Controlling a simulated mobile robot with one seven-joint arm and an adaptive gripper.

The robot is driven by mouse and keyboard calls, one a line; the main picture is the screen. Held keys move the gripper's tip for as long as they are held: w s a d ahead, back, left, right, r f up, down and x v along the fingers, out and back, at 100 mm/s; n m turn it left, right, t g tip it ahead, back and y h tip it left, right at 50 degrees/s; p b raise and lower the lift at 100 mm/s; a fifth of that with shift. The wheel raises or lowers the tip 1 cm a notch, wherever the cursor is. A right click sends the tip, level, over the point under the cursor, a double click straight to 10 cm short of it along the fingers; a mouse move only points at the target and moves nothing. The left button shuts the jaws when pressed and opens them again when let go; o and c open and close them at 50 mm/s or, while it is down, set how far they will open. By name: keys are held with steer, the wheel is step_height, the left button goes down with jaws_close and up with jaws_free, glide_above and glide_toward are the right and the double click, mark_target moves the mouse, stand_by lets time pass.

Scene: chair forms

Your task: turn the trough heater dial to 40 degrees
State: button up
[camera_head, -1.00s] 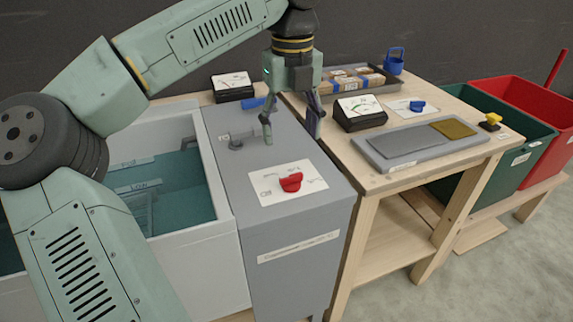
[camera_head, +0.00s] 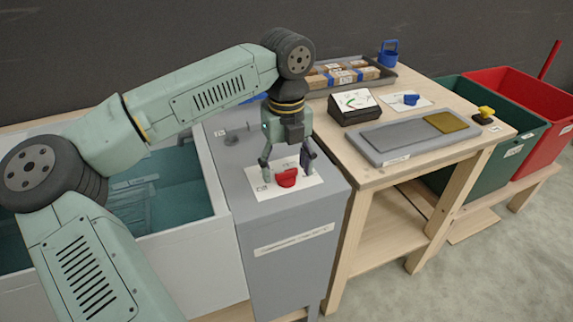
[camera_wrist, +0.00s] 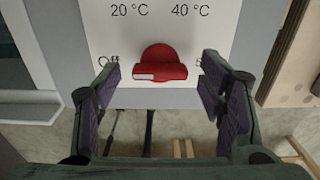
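The red heater dial (camera_head: 287,178) sits on a white label plate (camera_head: 262,190) on top of the grey heater box (camera_head: 230,180). In the wrist view the dial (camera_wrist: 162,58) has a white mark at its left end, on the side of "Off". "20 °C" and "40 °C" are printed above it; a label on the right is mostly hidden by a finger. My gripper (camera_head: 287,164) points down over the dial, open. Its fingers stand left and right of the dial in the wrist view (camera_wrist: 160,95), with gaps on both sides and nothing between the pads.
The water trough (camera_head: 175,235) is left of the box. A wooden table (camera_head: 400,172) on the right holds a black meter (camera_head: 354,106), a grey tray (camera_head: 395,140) and a blue dial (camera_head: 410,99). A grey knob (camera_head: 234,138) lies behind on the box. Green (camera_head: 480,120) and red bins stand farther right.

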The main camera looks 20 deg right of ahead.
steer(key=c, duration=1.2)
steer(key=shift+o, duration=0.2)
steer(key=shift+m+b, duration=0.3)
steer(key=shift+m, duration=0.1)
steer(key=m+b, duration=0.1)
steer(key=m, duration=0.2)
steer(key=shift+m+b, duration=0.35)
steer(key=shift+m, duration=0.05)
steer(key=m+b, duration=0.1)
steer(key=m, duration=1.1)
steer(key=shift+m, duration=0.3)
steer(key=m, duration=0.6)
steer(key=shift+m, duration=0.4)
